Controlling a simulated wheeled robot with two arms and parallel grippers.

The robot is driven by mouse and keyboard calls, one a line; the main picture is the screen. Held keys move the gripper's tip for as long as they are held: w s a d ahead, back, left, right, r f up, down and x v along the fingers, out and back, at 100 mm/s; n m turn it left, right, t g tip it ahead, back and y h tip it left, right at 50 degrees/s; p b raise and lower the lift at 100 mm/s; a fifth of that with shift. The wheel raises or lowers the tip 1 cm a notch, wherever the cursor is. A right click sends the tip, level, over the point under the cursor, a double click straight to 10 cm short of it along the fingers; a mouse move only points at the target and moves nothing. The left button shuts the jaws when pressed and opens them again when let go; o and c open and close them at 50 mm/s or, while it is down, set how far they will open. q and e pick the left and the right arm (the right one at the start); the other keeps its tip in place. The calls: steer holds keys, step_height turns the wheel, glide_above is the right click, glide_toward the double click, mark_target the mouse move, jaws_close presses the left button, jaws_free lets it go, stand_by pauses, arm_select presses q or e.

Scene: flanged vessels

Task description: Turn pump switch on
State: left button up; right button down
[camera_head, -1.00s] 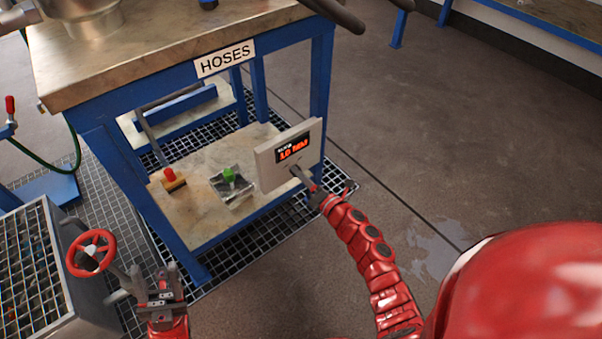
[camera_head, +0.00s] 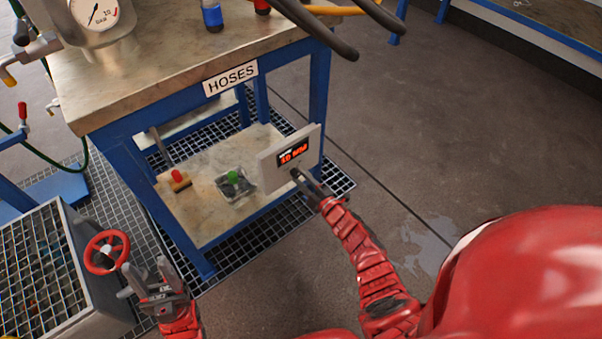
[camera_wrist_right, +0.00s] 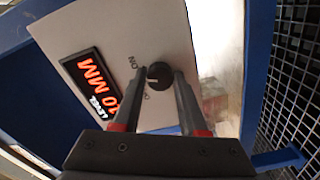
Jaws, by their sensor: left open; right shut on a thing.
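The pump switch panel (camera_head: 273,172) is a pale box with a red-lit level display (camera_head: 293,152), on the lower right side of the table marked HOSES. In the right wrist view its black round knob (camera_wrist_right: 159,75) sits beside the letters "ON". My right gripper (camera_head: 298,174) reaches the panel's face; in the right wrist view its two fingertips (camera_wrist_right: 160,76) are on either side of the knob, shut on it. My left gripper (camera_head: 153,274) is open and empty at the lower left, near a red handwheel (camera_head: 107,252).
The table (camera_head: 150,101) has a lower shelf (camera_head: 205,227) with a red-topped part (camera_head: 177,177) and a green-topped part (camera_head: 233,177). Black hoses (camera_head: 310,27) overhang the top. A grated box (camera_head: 35,270) stands at left. The floor at right is clear.

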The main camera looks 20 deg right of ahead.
steer(key=m+p, duration=0.1)
steer(key=m, duration=0.1)
steer(key=shift+m, duration=0.4)
steer(key=shift+f+m+p, duration=0.1)
steer(key=shift+m+p, duration=0.2)
steer(key=shift+m, duration=0.1)
steer(key=shift+c, duration=2.2)
jaws_free()
